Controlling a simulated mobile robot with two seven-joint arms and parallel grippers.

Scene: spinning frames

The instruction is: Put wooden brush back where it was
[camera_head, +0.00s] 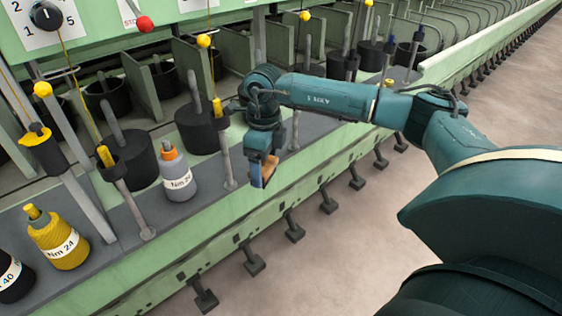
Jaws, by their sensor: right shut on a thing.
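My right gripper (262,178) points down at the front edge of the machine's grey ledge, in the middle of the view. It is shut on the wooden brush (269,169), a small orange-brown piece showing between and beside its fingers. Most of the brush is hidden by the gripper. I cannot tell whether the brush touches the ledge or hangs just in front of it. My left gripper is not in view.
A grey yarn cone (178,175) with an orange tip, a yellow cone (58,239) and a black cone (12,277) stand on the ledge (115,215) to the left. Metal posts and dark pots line the machine. Open floor (345,240) lies in front.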

